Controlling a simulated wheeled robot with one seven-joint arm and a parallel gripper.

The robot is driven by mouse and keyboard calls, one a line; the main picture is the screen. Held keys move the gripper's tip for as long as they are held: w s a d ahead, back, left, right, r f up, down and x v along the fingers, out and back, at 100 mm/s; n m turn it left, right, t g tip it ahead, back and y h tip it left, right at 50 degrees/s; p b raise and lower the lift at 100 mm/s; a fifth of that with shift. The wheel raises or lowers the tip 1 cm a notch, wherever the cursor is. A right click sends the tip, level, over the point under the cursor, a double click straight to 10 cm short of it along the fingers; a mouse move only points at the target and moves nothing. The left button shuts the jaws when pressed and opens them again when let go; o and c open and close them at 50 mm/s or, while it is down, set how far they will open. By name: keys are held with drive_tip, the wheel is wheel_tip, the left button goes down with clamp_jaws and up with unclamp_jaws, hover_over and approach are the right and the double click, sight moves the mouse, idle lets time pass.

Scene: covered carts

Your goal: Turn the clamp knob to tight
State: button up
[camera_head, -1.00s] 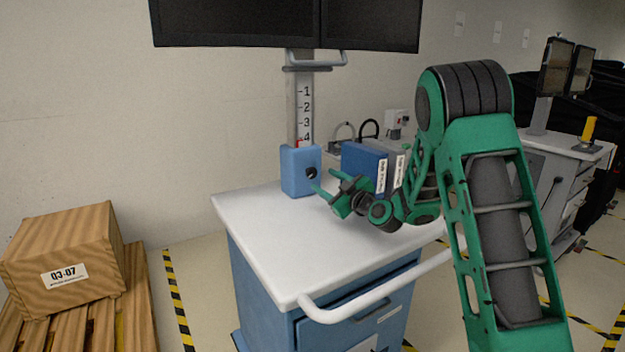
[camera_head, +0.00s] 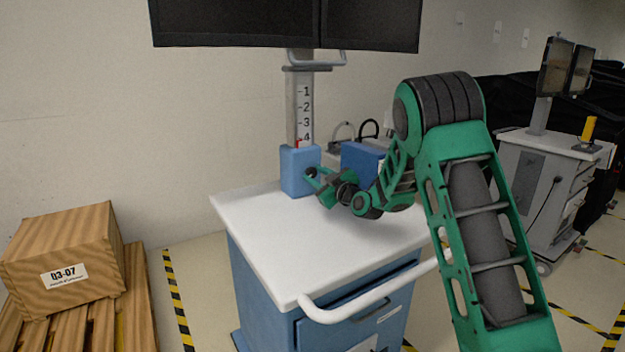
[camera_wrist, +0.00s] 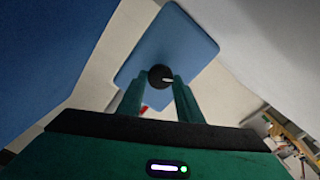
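The clamp is a blue block (camera_head: 296,160) on the column at the back of the white-topped cart. Its round black knob (camera_wrist: 160,76) shows in the wrist view with a short pale mark pointing right. My green gripper (camera_head: 309,181) reaches the block's front face from the right. In the wrist view, my gripper's fingers (camera_wrist: 159,88) stand either side of the knob with a gap between them. They look open, and I cannot tell whether the tips touch the knob. In the head view the knob is mostly hidden by the gripper.
The column carries a scale (camera_head: 305,115) numbered 1 to 4 with a red marker near 4. A blue box (camera_head: 362,158) stands right of the clamp, close to my wrist. Monitors (camera_head: 370,25) hang above. The front of the cart top (camera_head: 290,240) is clear.

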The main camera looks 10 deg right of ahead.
drive_tip(key=shift+a, duration=0.55)
drive_tip(key=shift+d+f, duration=0.1)
drive_tip(key=shift+d, duration=0.3)
drive_tip(key=shift+m, duration=0.4)
drive_tip(key=m, duration=0.4)
drive_tip(key=shift+d, duration=0.15)
drive_tip(key=m, duration=0.4)
drive_tip(key=shift+f+m, duration=0.15)
drive_tip(key=shift+m, duration=0.15)
drive_tip(key=m, duration=0.4)
drive_tip(key=shift+d, duration=0.1)
drive_tip(key=m, duration=0.5)
drive_tip(key=shift+f+m, duration=0.15)
drive_tip(key=shift+m, duration=0.25)
drive_tip(key=m, duration=0.4)
drive_tip(key=shift+d+f+m, duration=0.1)
drive_tip(key=shift+d+m, duration=0.05)
drive_tip(key=shift+m, duration=0.15)
